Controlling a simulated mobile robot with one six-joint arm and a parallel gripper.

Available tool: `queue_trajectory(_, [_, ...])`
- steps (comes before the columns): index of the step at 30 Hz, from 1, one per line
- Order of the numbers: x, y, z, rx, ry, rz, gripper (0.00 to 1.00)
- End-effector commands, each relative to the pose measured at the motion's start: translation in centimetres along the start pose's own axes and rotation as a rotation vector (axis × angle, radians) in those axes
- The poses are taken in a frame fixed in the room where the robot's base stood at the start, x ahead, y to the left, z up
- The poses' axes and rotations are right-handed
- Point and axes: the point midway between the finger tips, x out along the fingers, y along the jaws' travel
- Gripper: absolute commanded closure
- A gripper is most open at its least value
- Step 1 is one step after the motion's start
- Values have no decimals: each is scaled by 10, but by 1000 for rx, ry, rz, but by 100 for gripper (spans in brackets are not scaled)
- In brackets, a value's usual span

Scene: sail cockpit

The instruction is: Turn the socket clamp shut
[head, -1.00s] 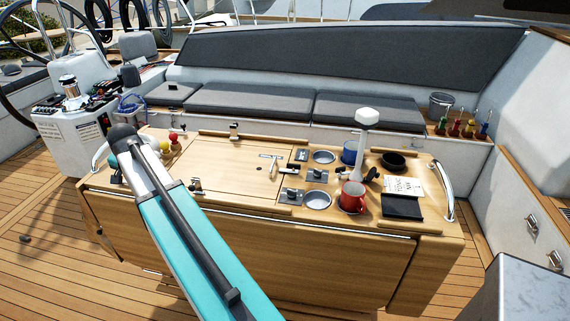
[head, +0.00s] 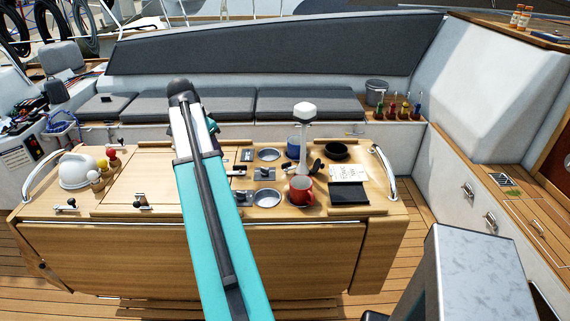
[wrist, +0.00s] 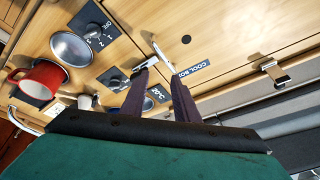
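A white lamp post (head: 303,140) stands upright on the table. Dark wing-like levers at its base (head: 316,166) look like the socket clamp; its exact setting is too small to tell. In the wrist view my gripper (wrist: 160,77) has its two dark fingers apart with nothing between them. The fingertips are over the table top, close to a metal T-handle (wrist: 158,50) by the "COOL BOX" label (wrist: 192,68). In the head view my arm hides the gripper. The clamp cannot be made out clearly in the wrist view.
A red mug (head: 301,190) stands just in front of the lamp, a blue mug (head: 293,147) behind it. A black bowl (head: 336,151), a card (head: 347,173) and a black pad (head: 349,194) lie to the right. Rotary switches (wrist: 92,29) and metal-lined recesses (wrist: 70,48) are close by.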

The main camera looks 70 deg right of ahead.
Motion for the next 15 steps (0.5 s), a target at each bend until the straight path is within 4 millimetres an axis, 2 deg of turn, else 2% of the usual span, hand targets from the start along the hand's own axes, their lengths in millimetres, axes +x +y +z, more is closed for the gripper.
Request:
queue_trajectory(1, [1,16,-22,41,9,25,72])
queue_trajectory(6, [2,70,-80,164,35,107,72])
queue_trajectory(10, [1,105,-110,239,49,158,72])
queue_trajectory(15, [0,132,-131,296,58,197,72])
